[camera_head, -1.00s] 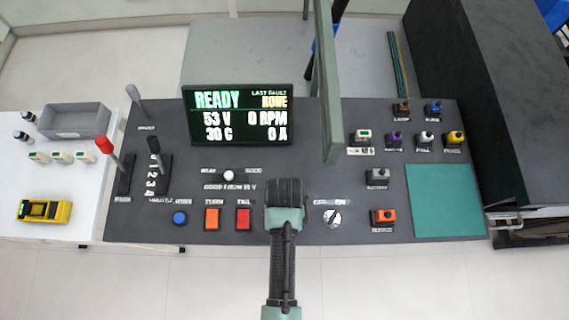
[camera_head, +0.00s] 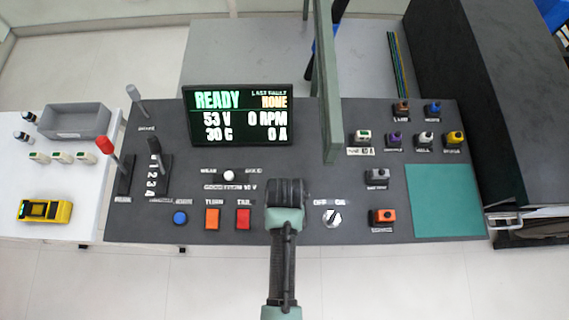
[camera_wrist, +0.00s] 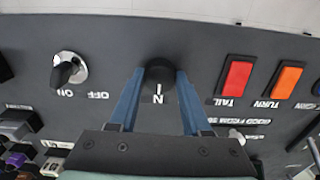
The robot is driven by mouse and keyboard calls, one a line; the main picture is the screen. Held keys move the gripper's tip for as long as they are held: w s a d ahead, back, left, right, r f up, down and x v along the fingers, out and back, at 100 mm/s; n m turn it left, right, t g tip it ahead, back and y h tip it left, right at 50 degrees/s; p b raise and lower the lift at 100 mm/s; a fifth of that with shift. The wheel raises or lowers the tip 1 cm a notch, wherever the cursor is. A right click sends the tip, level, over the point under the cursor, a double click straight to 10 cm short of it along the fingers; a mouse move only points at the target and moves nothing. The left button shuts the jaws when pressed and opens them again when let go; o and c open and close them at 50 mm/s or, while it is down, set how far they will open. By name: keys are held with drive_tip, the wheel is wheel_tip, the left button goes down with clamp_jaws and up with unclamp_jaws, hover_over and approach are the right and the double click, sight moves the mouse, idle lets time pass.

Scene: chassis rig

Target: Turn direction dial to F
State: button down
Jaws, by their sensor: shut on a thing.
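The direction dial (camera_wrist: 160,70) is a round black knob on the dark panel in the wrist view. An N and a short white mark show beside it; no F is visible, and the fingers cover the panel at either side. My gripper (camera_wrist: 160,78) has its two blue fingers closed on the knob's sides. In the head view my gripper (camera_head: 285,192) is over the front middle of the panel and hides the dial.
A silver and black OFF/ON key switch (camera_head: 332,217) is close on the right. The red TAIL button (camera_head: 243,218) and orange TURN button (camera_head: 212,218) are close on the left. A green upright post (camera_head: 328,90) rises behind, right of the screen (camera_head: 237,115).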

drive_tip(key=shift+r, duration=0.1)
drive_tip(key=m+p, duration=0.2)
drive_tip(key=m, duration=0.2)
drive_tip(key=shift+w+m+p, duration=0.1)
drive_tip(key=shift+m+p, duration=1)
drive_tip(key=shift+m, duration=1.2)
drive_tip(key=shift+c, duration=1.8)
unclamp_jaws()
wheel_tip(320, 180, up, 13)
